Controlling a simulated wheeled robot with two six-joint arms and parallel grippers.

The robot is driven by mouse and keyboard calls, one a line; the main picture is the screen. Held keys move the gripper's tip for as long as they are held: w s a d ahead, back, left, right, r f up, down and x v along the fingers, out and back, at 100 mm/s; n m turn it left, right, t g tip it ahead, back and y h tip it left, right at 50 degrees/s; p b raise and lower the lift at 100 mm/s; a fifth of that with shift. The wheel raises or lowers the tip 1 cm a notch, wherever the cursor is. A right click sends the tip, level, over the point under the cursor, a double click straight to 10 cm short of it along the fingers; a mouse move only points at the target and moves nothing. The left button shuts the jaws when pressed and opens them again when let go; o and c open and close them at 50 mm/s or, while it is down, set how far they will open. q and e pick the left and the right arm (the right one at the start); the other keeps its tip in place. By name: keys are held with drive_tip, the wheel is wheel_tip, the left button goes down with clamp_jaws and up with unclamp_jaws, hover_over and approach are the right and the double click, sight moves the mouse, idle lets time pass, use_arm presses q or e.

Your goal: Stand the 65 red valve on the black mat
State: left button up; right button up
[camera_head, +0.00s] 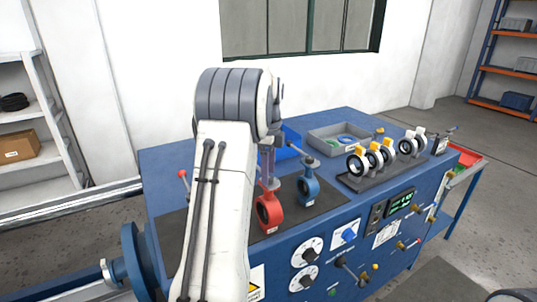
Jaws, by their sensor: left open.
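A red valve (268,210) stands upright on the black mat (330,205), near its front edge, with a small white label that I cannot read. My left gripper (267,172) is open, pointing down over the top of this red valve. My arm hides part of the gripper, and I cannot tell whether the fingers touch the valve. A blue valve (309,188) stands upright on the mat just to the right. My right gripper is not in view.
A rack of valves with yellow and white tops (372,160) stands right of the mat. Behind are a grey tray (338,137) and a blue bin (287,152), partly hidden. A red-tipped lever (183,174) shows left of my arm. The blue bench's left back corner is clear.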

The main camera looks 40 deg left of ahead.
use_arm(q)
wheel_tip(320, 180, up, 11)
idle(0.3)
drive_tip(key=s+d+f+n, duration=0.1)
drive_tip(key=s+d+f, duration=0.15)
drive_tip(key=d, duration=1.15)
drive_tip(key=s+d+f+n, duration=0.1)
drive_tip(key=s+d+f, duration=0.15)
drive_tip(key=d, duration=1.05)
drive_tip(key=s+d+f+n, duration=0.1)
drive_tip(key=s+d+f, duration=0.2)
drive_tip(key=s, duration=0.4)
drive_tip(key=s+d+f+n, duration=0.1)
drive_tip(key=s+d+f, duration=0.3)
drive_tip(key=s, duration=0.4)
drive_tip(key=s+d+f+n+h, duration=0.1)
drive_tip(key=s+d+f+n, duration=0.1)
drive_tip(key=s, duration=0.5)
wheel_tip(320, 180, down, 2)
drive_tip(key=shift+s+d+f, duration=0.15)
drive_tip(key=shift+s+d, duration=0.1)
drive_tip(key=shift+d, duration=0.4)
drive_tip(key=shift+f+b, duration=0.15)
drive_tip(key=shift+b, duration=0.25)
